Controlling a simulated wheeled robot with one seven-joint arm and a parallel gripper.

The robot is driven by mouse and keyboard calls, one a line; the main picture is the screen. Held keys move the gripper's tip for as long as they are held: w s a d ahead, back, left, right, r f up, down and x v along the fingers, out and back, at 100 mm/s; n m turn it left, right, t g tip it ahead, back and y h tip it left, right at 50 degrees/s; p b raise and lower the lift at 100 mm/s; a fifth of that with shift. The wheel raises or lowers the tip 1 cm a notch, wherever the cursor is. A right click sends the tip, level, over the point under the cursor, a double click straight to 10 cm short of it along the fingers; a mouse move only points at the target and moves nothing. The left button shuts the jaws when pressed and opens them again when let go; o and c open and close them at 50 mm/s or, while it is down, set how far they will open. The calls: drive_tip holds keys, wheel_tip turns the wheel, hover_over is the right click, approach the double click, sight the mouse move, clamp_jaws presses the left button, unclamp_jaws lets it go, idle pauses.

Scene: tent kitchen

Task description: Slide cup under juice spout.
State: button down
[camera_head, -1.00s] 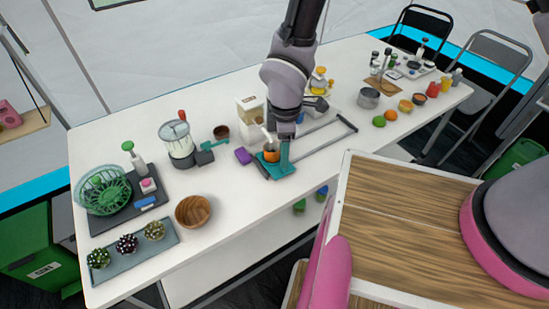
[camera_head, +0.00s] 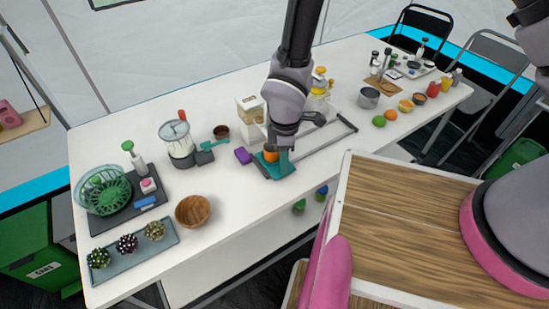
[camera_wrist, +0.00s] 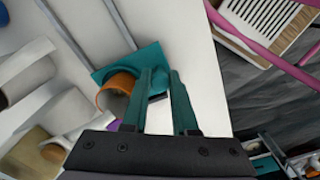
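An orange cup (camera_head: 271,156) stands on a teal square plate (camera_head: 287,168) near the middle of the white table. I cannot make out a juice spout clearly.
A grey rail frame (camera_head: 322,141) runs right from the plate. A wooden bowl (camera_head: 193,211) is front left. The table in front of the plate is clear.

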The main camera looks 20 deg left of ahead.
drive_tip(key=shift+w+d, duration=2.65)
drive_tip(key=shift+w, duration=0.65)
drive_tip(key=shift+w+d, duration=2.65)
drive_tip(key=shift+w, duration=0.7)
drive_tip(key=shift+w+d, duration=2.65)
drive_tip(key=shift+w, duration=0.65)
drive_tip(key=c, duration=0.7)
unclamp_jaws()
drive_tip(key=shift+r, duration=3.5)
